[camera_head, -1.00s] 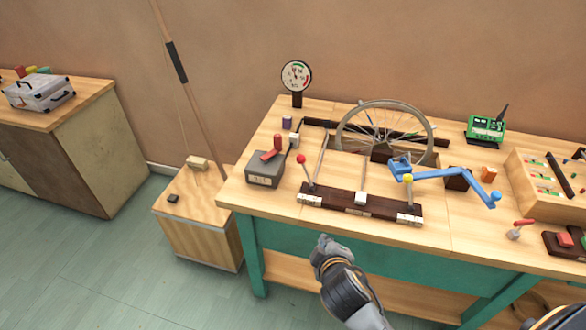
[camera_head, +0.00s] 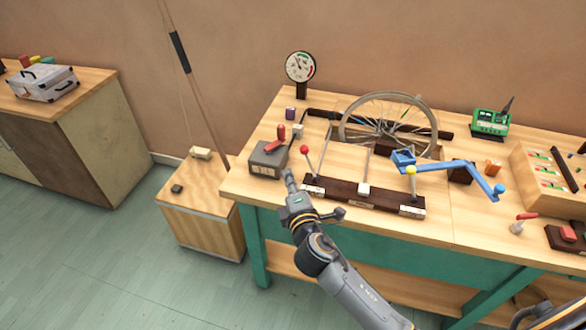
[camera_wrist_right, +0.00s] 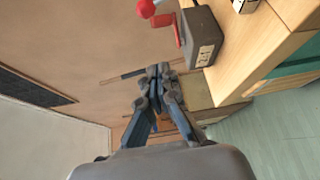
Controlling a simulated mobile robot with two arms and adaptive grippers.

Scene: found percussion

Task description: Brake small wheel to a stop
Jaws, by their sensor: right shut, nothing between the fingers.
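A spoked wheel (camera_head: 344,128) stands upright at the back of the bench, partly hidden behind its frame. My right gripper (camera_head: 288,174) is shut and empty at the bench's front edge, close to the grey box, apart from the levers. My left gripper is not in view.
A dial gauge (camera_head: 300,67) stands behind the grey box. A blue crank (camera_head: 450,166) reaches across the right of the base. A green device (camera_head: 488,122) and an open parts case (camera_head: 540,172) are farther right. A low wooden box (camera_head: 205,230) stands on the floor at left.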

